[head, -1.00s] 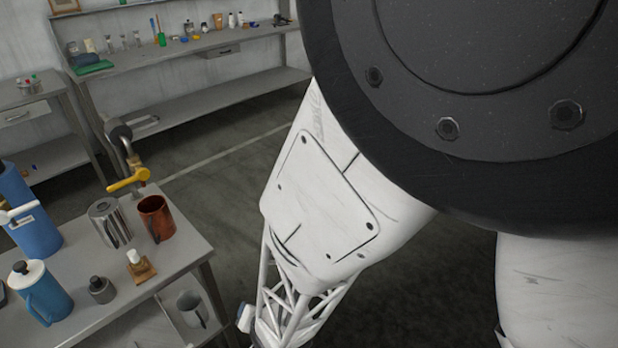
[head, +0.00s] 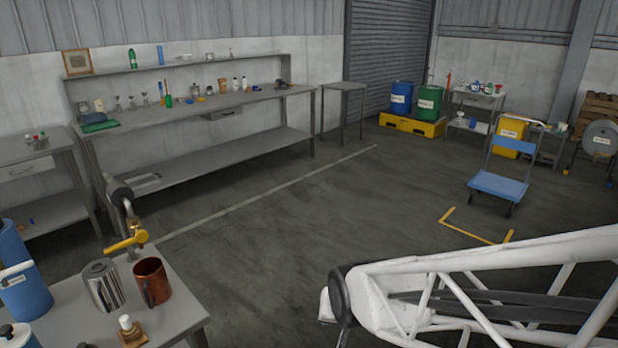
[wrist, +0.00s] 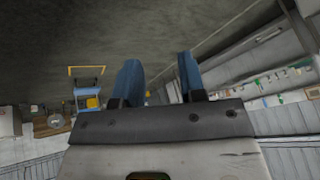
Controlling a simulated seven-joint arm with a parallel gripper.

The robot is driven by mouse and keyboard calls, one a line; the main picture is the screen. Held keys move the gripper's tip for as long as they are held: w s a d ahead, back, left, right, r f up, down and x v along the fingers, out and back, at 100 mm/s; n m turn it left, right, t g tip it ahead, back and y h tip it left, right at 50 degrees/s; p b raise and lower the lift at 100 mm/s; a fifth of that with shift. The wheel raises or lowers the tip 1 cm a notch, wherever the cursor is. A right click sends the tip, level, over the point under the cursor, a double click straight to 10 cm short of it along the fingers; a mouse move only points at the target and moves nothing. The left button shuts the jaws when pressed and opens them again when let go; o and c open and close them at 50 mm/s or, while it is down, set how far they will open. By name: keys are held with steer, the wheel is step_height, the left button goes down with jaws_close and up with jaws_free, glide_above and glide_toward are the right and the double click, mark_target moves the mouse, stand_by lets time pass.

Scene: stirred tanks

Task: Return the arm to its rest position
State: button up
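My white lattice arm (head: 480,295) reaches in from the lower right of the head view, over the open floor. My gripper shows in the wrist view, where its two blue fingers (wrist: 160,78) stand well apart with nothing between them. The gripper is open and empty. Its fingers cannot be made out in the head view. The wrist view looks over the room upside down, with bare floor at the top and a blue cart (wrist: 88,86) left of the fingers.
A near table (head: 180,300) at lower left bears a steel jug (head: 103,285), a copper mug (head: 152,282) and a yellow-handled valve (head: 127,241). A long workbench (head: 240,103) stands along the back wall. The blue cart (head: 498,185) stands at right. The middle floor is clear.

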steer(key=s+d+r+g+h, duration=0.1)
steer(key=s+d+r+g, duration=0.2)
steer(key=s+d+r, duration=0.9)
steer(key=shift+d+r+n+h, duration=0.35)
steer(key=shift+r+n+h, duration=0.05)
